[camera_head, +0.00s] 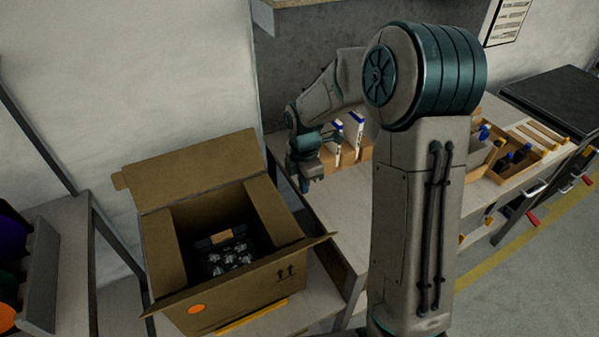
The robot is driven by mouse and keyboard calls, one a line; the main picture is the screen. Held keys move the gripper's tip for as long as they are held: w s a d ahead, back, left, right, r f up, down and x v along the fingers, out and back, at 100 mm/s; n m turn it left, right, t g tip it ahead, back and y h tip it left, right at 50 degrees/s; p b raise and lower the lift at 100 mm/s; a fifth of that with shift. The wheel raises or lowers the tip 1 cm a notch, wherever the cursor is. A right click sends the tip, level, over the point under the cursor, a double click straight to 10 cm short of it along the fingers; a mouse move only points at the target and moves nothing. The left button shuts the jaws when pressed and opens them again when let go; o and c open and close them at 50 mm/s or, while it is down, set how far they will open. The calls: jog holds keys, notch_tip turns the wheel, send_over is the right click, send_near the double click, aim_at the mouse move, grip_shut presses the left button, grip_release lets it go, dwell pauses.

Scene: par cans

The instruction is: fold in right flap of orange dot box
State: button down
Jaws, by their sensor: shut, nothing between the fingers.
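The orange dot box (250,282) is an open brown cardboard carton on a low bench, with an orange dot (195,309) at the lower left of its front. Its back flap (190,170) stands raised. A panel on the right side (275,212) slopes at the opening; I cannot tell for sure whether it is the right flap or the inner wall. The front flap's edge juts out past both front corners. Dark items with shiny round parts (230,258) lie inside. My gripper (303,187) is shut and empty, pointing down beyond the box's right back side, apart from it.
A worktable (337,210) right of the box carries wooden bins (515,160) and white-and-blue upright items (353,130). An orange-yellow strip (250,317) lies before the box. A shelf with colored round things (40,270) stands at left. My arm hides part of the table.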

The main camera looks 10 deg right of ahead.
notch_tip(320, 180, up, 9)
jog(key=p, duration=0.7)
jog(key=shift+f, duration=0.1)
jog(key=s+d+r+m+t+b, duration=0.2)
jog(key=s+r+m+b, duration=0.1)
jog(key=s+m, duration=0.7)
jog(key=s+d+r+m+t+b, duration=0.1)
jog(key=s+r+m, duration=0.4)
jog(key=s+m, duration=0.6)
jog(key=shift+s+d+m+t+b, duration=0.35)
jog(key=shift+s+d+b, duration=0.4)
jog(key=shift+b, duration=0.25)
